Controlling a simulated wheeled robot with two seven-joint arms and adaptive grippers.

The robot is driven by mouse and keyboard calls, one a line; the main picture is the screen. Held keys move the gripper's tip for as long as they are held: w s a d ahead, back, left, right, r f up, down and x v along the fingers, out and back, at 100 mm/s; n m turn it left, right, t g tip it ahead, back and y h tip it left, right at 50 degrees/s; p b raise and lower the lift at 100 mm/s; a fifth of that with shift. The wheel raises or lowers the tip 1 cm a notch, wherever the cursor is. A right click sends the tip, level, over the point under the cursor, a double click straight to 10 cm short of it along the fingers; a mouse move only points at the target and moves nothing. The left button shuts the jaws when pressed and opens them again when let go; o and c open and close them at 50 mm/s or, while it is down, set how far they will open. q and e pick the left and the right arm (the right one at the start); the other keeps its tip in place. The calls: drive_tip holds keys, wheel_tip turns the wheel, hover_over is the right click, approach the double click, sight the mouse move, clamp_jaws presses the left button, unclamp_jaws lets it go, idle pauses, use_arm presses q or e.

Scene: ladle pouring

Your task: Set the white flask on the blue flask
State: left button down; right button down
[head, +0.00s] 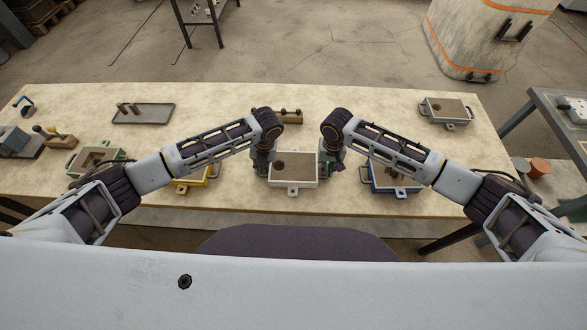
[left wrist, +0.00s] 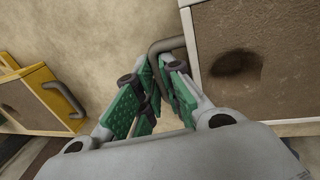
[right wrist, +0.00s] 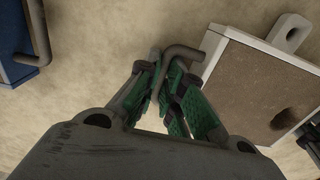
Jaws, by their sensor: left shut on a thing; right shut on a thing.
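The white flask (head: 293,181), a shallow white-rimmed box of brown sand with a dark hollow, is at the middle of the table's near side, between my grippers. It also shows in the left wrist view (left wrist: 288,80) and the right wrist view (right wrist: 255,85). My left gripper (left wrist: 160,70) is shut on its left handle, and my right gripper (right wrist: 170,74) on its right handle. The flask looks level; I cannot tell whether it touches the table. The blue flask (head: 392,187) sits just right of it, partly hidden under my right arm; its edge shows in the right wrist view (right wrist: 16,68).
A yellow flask (head: 196,184) stands to the left, partly behind my left arm. A grey tray (head: 143,113) and wooden tool block (head: 288,116) lie behind.

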use_arm(q)
drive_tip(key=shift+w+r, duration=0.1)
drive_tip(key=shift+r, duration=0.05)
use_arm(e)
drive_tip(key=shift+w+r, duration=0.1)
drive_tip(key=shift+r, duration=0.05)
idle(0.4)
